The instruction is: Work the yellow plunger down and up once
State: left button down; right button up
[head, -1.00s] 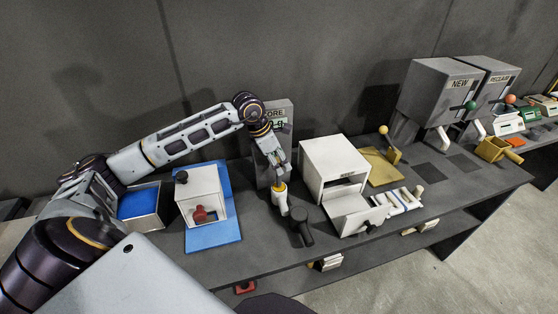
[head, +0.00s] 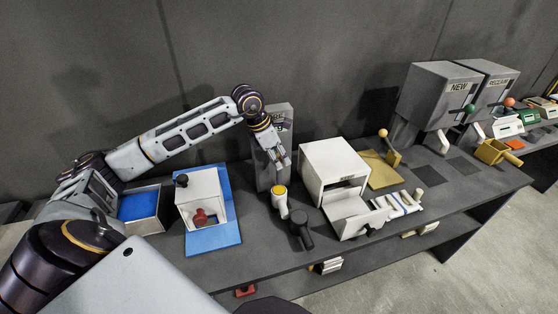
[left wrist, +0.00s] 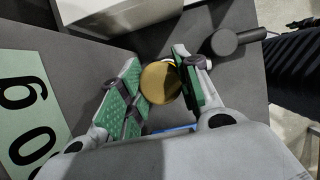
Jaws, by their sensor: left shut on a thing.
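The yellow plunger (head: 279,190) tops a short pale cylinder on the grey bench, in front of a grey upright panel (head: 262,165). My left gripper (head: 283,163) comes down from above it. In the left wrist view the round yellow top (left wrist: 160,82) lies between the green finger pads of my left gripper (left wrist: 163,80), which is shut on it. The right pad hides part of its edge. In the head view the fingertips show just above the yellow top, and the contact cannot be made out. My right gripper is not in view.
A white box (head: 203,190) on a blue mat (head: 222,235) is at left.

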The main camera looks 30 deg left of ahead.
pick_arm(q)
jog(key=shift+w+r, duration=0.15)
jog(key=shift+r, duration=0.1)
jog(key=c, duration=1.4)
grip_release()
jog(key=o, duration=0.4)
jog(key=shift+f, duration=0.1)
jog(key=v, duration=1.2)
